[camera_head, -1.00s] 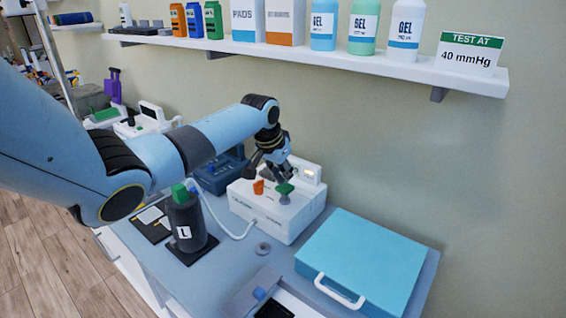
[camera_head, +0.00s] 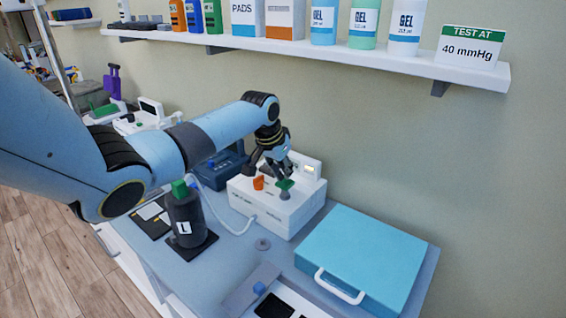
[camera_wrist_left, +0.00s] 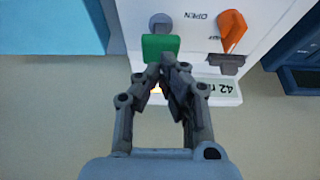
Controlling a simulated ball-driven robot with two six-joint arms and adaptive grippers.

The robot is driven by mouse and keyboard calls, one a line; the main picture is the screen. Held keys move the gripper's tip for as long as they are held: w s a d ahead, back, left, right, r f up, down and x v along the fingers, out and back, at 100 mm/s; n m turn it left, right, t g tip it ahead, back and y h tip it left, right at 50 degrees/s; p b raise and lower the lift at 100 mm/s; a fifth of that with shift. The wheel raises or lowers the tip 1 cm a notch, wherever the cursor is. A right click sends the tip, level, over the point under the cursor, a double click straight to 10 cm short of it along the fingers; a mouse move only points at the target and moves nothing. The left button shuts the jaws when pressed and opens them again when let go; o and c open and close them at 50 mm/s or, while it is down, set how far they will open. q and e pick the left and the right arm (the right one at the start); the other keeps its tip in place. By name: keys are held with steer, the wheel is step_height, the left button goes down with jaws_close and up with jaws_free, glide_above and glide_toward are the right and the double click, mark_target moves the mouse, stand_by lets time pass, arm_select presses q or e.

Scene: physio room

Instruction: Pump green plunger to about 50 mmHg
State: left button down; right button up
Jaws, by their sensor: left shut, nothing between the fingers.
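The white pump unit (camera_head: 275,212) stands on the blue bench against the wall. Its green plunger (camera_head: 285,184) sits on a grey stem on top; it also shows in the left wrist view (camera_wrist_left: 160,47). An orange lever (camera_head: 258,183) is beside it; in the left wrist view the lever (camera_wrist_left: 232,28) lies near the word OPEN. My left gripper (camera_head: 279,172) is at the green plunger; in the left wrist view its closed, empty fingertips (camera_wrist_left: 167,64) are at the plunger's edge. The display (camera_wrist_left: 217,88) is partly hidden and seems to read 42. My right gripper is not in view.
A black cuffed cylinder marked L (camera_head: 185,218) stands left of the unit, with a hose to it. A blue case (camera_head: 362,255) lies to the right. A shelf (camera_head: 300,50) above carries bottles and a sign (camera_head: 468,47) reading TEST AT 40 mmHg.

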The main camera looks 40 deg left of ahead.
mark_target(284, 182)
arm_select(q)
steer(key=shift+f+b, duration=1)
steer(key=shift+f, duration=0.7)
step_height(284, 182, up, 2)
steer(key=p, duration=0.2)
steer(key=shift+r+p, duration=0.25)
steer(key=shift+p, duration=0.05)
steer(key=shift+r, duration=0.75)
steer(key=shift+r, duration=0.1)
steer(key=shift+r, duration=2.45)
